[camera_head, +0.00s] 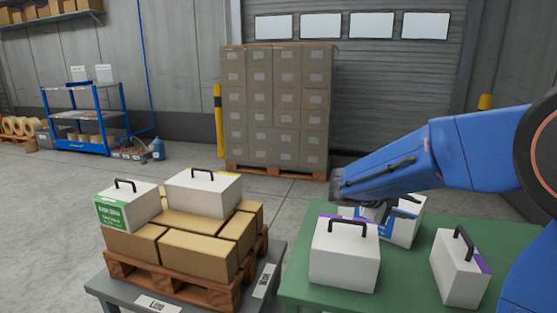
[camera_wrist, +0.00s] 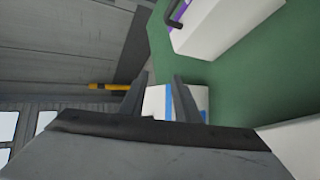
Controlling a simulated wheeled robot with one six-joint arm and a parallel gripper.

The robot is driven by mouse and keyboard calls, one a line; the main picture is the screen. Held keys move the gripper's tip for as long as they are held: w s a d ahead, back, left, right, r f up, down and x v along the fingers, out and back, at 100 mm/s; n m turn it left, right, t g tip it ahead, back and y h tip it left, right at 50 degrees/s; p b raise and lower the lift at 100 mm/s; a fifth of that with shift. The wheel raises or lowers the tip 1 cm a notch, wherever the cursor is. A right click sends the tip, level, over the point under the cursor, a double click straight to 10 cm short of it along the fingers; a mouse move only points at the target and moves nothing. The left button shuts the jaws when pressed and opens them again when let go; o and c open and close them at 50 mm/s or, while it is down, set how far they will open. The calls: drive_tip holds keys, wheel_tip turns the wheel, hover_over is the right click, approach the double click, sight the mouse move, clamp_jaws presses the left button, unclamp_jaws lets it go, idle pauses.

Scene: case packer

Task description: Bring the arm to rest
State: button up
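My blue arm reaches in from the right in the head view. My gripper (camera_head: 376,212) hangs at its end over the green table (camera_head: 312,278), among white cases with black handles. In the wrist view the two fingers of my gripper (camera_wrist: 161,84) stand apart with no case handle visible between them. A white case with blue marks (camera_head: 403,230) is behind and beside the gripper; it shows beyond the fingers in the wrist view (camera_wrist: 188,98). A white case with a purple edge (camera_head: 343,265) stands in front and hides part of the gripper. Another purple-edged case (camera_head: 455,280) stands to the right.
Left of the green table, a wooden pallet (camera_head: 175,284) on a grey stand (camera_head: 110,289) carries brown cartons (camera_head: 197,255) with a green-labelled case (camera_head: 128,208) and a white case (camera_head: 203,195) on top. A tall carton stack (camera_head: 276,110) and yellow post (camera_head: 219,120) stand behind.

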drive_tip(key=s+f+m+g+y, duration=0.25)
drive_tip(key=s+y, duration=0.35)
drive_tip(key=s, duration=1.3)
drive_tip(key=s+a+f+m+t+y, duration=0.2)
drive_tip(key=s+a+y, duration=0.4)
drive_tip(key=s+a, duration=0.4)
drive_tip(key=shift+s+f+t+y, duration=0.3)
drive_tip(key=shift+s+f+t, duration=0.6)
drive_tip(key=shift+s, duration=0.65)
drive_tip(key=shift+d+f+m, duration=0.1)
drive_tip(key=shift+d+m, duration=0.05)
drive_tip(key=shift+m, duration=0.1)
